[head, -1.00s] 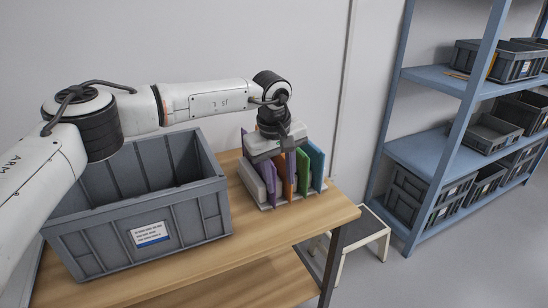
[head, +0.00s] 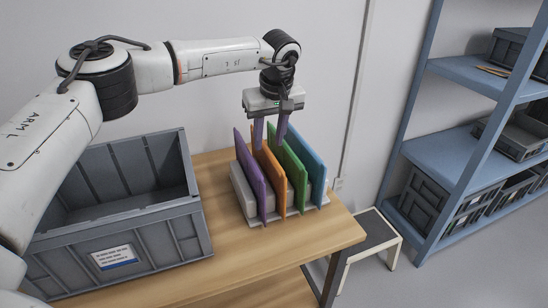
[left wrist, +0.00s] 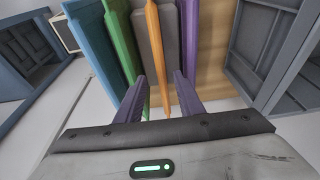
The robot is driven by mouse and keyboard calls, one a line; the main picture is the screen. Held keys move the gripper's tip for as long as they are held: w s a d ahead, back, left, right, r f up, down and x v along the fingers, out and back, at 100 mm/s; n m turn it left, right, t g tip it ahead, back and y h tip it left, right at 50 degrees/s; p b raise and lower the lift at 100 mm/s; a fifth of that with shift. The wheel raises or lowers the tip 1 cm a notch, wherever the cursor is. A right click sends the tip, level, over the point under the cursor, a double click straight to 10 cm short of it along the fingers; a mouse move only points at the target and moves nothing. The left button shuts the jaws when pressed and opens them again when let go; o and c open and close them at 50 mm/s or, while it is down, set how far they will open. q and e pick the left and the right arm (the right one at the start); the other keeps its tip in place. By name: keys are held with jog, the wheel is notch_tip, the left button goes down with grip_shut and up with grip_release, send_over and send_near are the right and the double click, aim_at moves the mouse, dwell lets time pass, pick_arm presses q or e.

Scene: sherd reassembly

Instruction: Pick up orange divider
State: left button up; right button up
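The orange divider (head: 268,178) stands upright in a light grey rack (head: 284,217), between a purple divider (head: 252,178) and a green divider (head: 289,168). My left gripper (head: 269,142) points down at the orange divider's top edge. Its two purple fingers are open and empty. In the left wrist view, the orange divider (left wrist: 157,55) shows between the spread fingers of my left gripper (left wrist: 158,95), with a gap on each side. How far the fingertips reach down beside it is hard to tell. My right gripper is not in view.
A blue divider (head: 314,167) stands at the rack's right end. A large grey crate (head: 160,228) is left of the rack on the wooden table (head: 240,262). A step stool (head: 368,236) and a blue shelf (head: 450,160) with grey bins are to the right.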

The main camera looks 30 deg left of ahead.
aim_at(266, 149)
pick_arm(q)
jog(key=f, duration=0.3)
jog(key=shift+s+a, duration=0.15)
jog(key=shift+a, duration=0.25)
jog(key=shift+w+x, duration=0.2)
jog(key=shift+x, duration=1.15)
jog(key=shift+w+x, duration=0.2)
jog(key=shift+x, duration=1.2)
jog(key=shift+a+r, duration=0.15)
jog(key=shift+a, duration=0.05)
grip_shut()
